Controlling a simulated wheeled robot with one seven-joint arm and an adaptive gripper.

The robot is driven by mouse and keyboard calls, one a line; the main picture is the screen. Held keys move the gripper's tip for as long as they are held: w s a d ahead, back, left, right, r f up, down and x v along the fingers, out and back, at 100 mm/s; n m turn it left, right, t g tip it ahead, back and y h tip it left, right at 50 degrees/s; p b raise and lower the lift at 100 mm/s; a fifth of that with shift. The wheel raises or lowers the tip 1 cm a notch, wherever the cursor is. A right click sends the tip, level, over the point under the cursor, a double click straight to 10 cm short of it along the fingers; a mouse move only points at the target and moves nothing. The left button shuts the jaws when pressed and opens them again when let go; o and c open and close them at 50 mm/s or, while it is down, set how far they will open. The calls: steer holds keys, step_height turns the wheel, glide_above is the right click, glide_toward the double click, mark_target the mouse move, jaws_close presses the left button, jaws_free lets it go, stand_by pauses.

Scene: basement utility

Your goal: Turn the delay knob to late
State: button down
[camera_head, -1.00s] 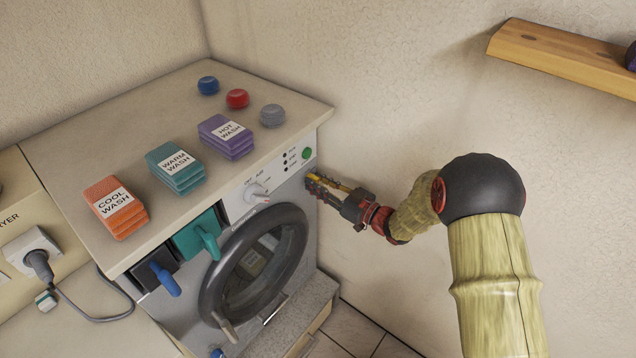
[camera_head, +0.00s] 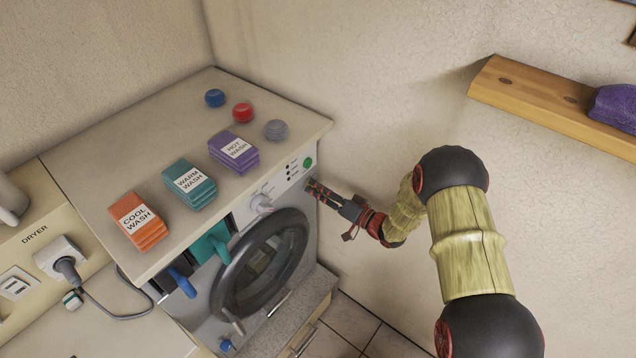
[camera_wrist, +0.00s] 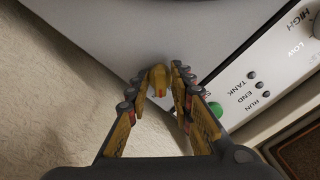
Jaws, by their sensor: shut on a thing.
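My gripper (camera_head: 311,187) is at the right end of the washer's front panel, just below the green button (camera_head: 308,162). No delay or late lettering is readable, so I cannot tell where the knob points.
A white knob (camera_head: 262,204) sits further left on the panel, above the round door (camera_head: 262,265). Labelled stacks of orange, teal and purple blocks and several round caps lie on the washer top (camera_head: 100,200). A wooden shelf (camera_head: 530,95) is on the wall at right.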

steer(key=m+p, duration=0.2)
steer(key=m, duration=0.1)
steer(key=shift+r+m+p, duration=0.15)
steer(key=shift+m+p, duration=0.25)
steer(key=m+p, duration=0.2)
steer(key=m, duration=0.1)
steer(key=shift+m, duration=0.3)
steer(key=m+p, duration=0.2)
steer(key=m, duration=0.1)
steer(key=shift+m, duration=0.3)
steer(key=shift+m+p, duration=1)
steer(key=shift+m, duration=0.8)
steer(key=c, duration=1.5)
jaws_free()
steer(key=shift+c, duration=0.2)
steer(key=shift+d, duration=0.1)
steer(key=v, duration=1.1)
steer(key=shift+s+d, duration=0.3)
